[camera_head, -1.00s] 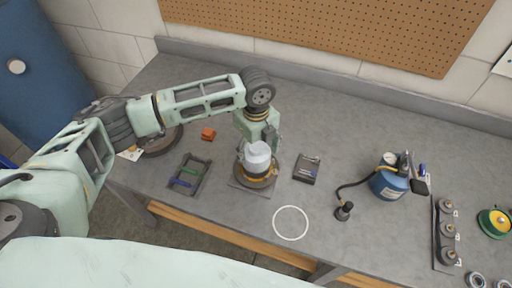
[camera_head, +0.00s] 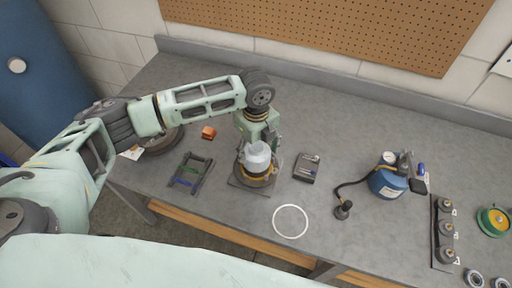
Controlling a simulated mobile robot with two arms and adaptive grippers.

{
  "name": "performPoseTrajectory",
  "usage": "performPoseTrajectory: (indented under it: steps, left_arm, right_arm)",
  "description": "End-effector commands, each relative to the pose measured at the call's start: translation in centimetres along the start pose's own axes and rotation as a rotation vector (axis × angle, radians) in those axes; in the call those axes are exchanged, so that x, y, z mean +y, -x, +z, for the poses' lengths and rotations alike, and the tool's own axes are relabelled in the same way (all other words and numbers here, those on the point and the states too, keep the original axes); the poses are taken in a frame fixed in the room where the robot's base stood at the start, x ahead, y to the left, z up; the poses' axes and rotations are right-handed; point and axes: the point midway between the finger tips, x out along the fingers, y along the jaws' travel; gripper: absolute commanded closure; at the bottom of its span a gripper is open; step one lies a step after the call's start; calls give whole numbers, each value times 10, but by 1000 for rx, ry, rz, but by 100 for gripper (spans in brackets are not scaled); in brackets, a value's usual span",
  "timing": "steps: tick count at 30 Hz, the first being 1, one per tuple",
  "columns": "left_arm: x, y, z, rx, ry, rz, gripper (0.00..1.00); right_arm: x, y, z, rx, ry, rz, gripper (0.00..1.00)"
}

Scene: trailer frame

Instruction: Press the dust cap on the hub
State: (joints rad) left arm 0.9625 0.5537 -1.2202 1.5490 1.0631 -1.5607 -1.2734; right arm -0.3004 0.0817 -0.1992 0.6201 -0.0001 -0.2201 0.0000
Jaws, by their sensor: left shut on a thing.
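The hub (camera_head: 243,176) is a round dark and brass-coloured piece on a square plate (camera_head: 236,185) near the middle of the bench. A pale grey, rounded piece that looks like the dust cap (camera_head: 257,158) stands upright over the middle of the hub. Whether it is fully seated cannot be told. My left gripper (camera_head: 267,146) points down from above and behind, shut on the cap. Its fingers are partly hidden by the cap. My right gripper is not in view.
A small dark tray (camera_head: 307,168) is close on the right. A blue tank with a hose (camera_head: 388,183) stands further right. A white ring (camera_head: 291,207) marks bare bench.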

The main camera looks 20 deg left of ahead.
Motion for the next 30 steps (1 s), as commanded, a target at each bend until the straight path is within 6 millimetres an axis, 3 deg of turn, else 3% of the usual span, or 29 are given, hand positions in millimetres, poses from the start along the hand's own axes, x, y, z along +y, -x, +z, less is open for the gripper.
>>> performPoseTrajectory:
  steps: [26, 27, 30]
  left_arm:
    - [0, 0, 0, 0, 0, 0, 60]
    - [0, 0, 0, 0, 0, 0, 32]
    - [0, 0, 0, 0, 0, 0, 23]
  right_arm:
    - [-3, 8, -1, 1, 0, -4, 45]
    - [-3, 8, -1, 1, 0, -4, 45]
    - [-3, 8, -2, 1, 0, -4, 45]
